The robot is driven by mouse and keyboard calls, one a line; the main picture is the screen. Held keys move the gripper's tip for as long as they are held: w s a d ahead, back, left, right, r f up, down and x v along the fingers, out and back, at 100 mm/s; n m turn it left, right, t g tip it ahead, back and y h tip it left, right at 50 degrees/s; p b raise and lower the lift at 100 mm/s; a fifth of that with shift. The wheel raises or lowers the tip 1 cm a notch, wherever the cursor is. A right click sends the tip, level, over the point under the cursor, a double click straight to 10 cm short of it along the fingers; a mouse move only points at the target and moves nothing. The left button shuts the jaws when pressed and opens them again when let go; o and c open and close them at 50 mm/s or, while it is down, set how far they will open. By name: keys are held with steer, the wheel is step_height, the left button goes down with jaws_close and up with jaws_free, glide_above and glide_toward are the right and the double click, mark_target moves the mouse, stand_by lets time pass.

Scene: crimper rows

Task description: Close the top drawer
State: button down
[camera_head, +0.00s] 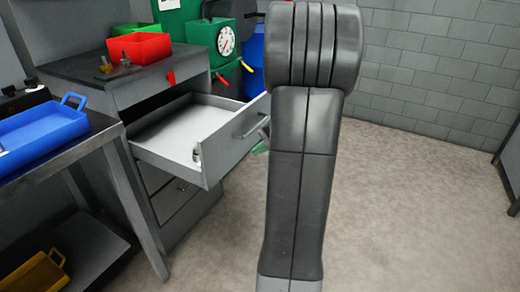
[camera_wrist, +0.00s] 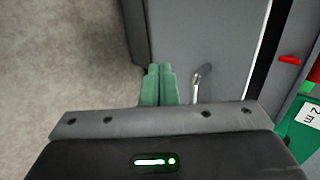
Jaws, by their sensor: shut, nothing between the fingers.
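The top drawer (camera_head: 187,133) of the grey cabinet (camera_head: 140,88) is pulled well out in the head view. The drawer front has a bar handle (camera_head: 251,128). In the wrist view the grey drawer front (camera_wrist: 215,35) and its handle (camera_wrist: 201,80) are just right of my gripper (camera_wrist: 158,70). My gripper's green fingers are together and empty, close to the front; I cannot tell whether they touch it. In the head view my arm hides most of the gripper.
A red bin (camera_head: 139,48) and small brass-coloured parts stand on the cabinet top. A green machine with a gauge (camera_head: 224,40) is behind the drawer. A bench with a blue tray (camera_head: 42,134) stands at left. The floor at right is clear.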

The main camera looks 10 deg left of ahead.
mark_target(228, 157)
steer(key=x, duration=0.3)
steer(key=r+b+x, duration=0.1)
steer(key=x, duration=0.2)
steer(key=a+x, duration=0.1)
steer(key=x, duration=0.2)
steer(key=shift+w+a, duration=0.15)
steer(key=shift+w, duration=0.15)
steer(key=shift+w+a+r, duration=0.1)
steer(key=shift+w+a, duration=0.1)
steer(key=shift+a, duration=0.4)
steer(key=shift+a, duration=0.1)
